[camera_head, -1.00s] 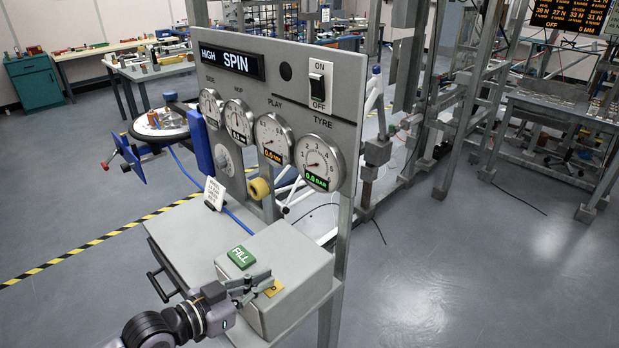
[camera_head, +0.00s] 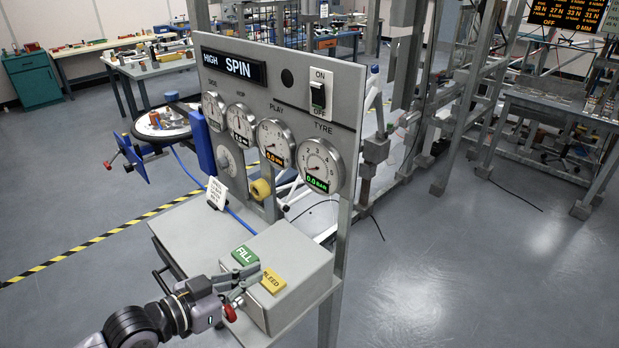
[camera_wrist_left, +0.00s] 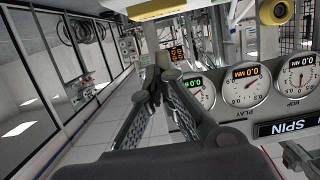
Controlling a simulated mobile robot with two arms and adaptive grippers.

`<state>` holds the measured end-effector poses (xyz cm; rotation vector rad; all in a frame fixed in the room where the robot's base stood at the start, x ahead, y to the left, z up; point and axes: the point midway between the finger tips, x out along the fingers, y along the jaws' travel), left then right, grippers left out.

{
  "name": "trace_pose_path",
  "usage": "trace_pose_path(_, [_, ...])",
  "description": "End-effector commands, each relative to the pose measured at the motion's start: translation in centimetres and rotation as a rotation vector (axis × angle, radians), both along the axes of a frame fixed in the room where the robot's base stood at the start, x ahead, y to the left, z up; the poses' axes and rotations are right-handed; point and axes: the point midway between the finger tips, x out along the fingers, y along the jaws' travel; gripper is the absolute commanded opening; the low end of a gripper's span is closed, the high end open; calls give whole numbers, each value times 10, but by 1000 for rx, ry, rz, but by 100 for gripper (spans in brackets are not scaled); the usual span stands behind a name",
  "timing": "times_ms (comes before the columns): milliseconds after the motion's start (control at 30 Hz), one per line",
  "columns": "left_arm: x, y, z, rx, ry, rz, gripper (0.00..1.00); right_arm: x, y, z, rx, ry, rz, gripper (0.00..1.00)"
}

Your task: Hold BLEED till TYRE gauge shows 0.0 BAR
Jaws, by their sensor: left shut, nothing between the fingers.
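The yellow BLEED button (camera_head: 272,281) lies on the top of a grey box, beside the green FILL button (camera_head: 245,255). Its label is now mostly readable. The TYRE gauge (camera_head: 320,166) on the grey panel shows a green 0.0 BAR display; it also shows in the wrist view (camera_wrist_left: 200,92). My left gripper (camera_head: 250,276) is shut and empty, its fingertips just left of BLEED, between the two buttons. Whether the tips touch the box top is unclear. Its fingers fill the middle of the left wrist view (camera_wrist_left: 166,78). My right gripper is not seen.
The panel (camera_head: 290,80) stands upright behind the box, with a PLAY gauge (camera_head: 275,143), a HOP gauge (camera_head: 240,121) and an ON/OFF switch (camera_head: 319,94). A small white sign (camera_head: 217,193) stands on the bench top (camera_head: 185,232). Open floor lies to the right.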

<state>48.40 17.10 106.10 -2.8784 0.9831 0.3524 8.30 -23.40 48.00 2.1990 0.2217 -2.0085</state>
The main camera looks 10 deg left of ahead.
Motion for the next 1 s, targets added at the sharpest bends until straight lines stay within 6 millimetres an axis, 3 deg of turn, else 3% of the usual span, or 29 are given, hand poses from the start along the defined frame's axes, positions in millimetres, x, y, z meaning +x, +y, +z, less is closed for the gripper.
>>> trace_pose_path(100, [-18,13,1,5,0,-3,0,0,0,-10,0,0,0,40])
trace_pose_path(400, [-43,34,13,0,-3,3,0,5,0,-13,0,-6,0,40])
trace_pose_path(1000, [-52,41,19,-2,-8,0,0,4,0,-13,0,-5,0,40])
